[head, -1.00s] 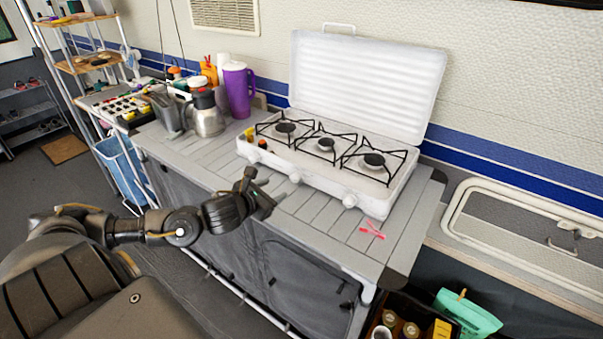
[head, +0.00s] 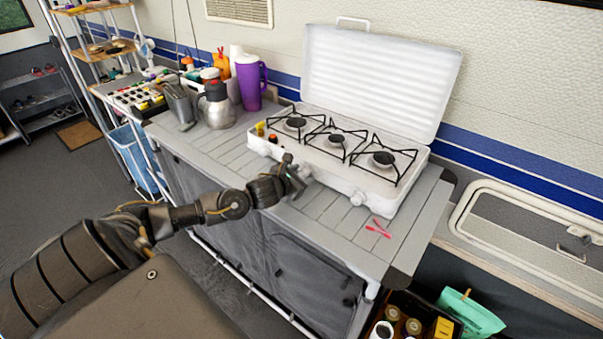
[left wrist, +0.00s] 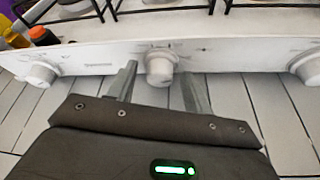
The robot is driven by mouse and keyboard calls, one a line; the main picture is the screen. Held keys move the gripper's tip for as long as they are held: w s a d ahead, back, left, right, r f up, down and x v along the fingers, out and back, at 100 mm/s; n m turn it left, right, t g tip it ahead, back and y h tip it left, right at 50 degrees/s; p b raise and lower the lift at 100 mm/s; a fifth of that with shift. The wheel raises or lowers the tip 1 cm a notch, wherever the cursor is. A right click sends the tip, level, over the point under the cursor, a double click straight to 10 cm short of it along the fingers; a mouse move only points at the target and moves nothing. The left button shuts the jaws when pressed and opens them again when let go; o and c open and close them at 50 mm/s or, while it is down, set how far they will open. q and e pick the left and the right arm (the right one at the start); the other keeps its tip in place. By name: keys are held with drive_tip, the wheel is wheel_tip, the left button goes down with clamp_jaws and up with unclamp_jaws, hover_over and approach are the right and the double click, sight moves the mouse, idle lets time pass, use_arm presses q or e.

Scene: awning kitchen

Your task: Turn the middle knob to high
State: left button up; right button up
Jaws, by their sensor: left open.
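The white camping stove (head: 335,185) stands open on the slatted counter, with its knobs along the front panel. The white middle knob (left wrist: 160,66) is near the centre of the left wrist view, with faint dial marks around it too small to read. The left knob (left wrist: 38,74) and right knob (left wrist: 305,67) are at the sides; the right one also shows in the head view (head: 358,198). My left gripper (left wrist: 158,71) is open, one finger on each side of the middle knob. I cannot tell whether they touch it. My right gripper is out of view.
A steel jug (head: 216,106) and a purple mug (head: 250,82) stand left of the stove. Red plastic pieces (head: 378,229) lie on the counter (head: 335,238) near the right knob. Black pan supports (head: 383,158) sit above the panel. An orange-capped bottle (left wrist: 40,35) is near the left knob.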

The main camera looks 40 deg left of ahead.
use_arm(q)
drive_tip(key=shift+w+f, duration=0.1)
drive_tip(key=shift+w, duration=0.2)
drive_tip(key=c, duration=0.8)
drive_tip(key=shift+a, duration=0.1)
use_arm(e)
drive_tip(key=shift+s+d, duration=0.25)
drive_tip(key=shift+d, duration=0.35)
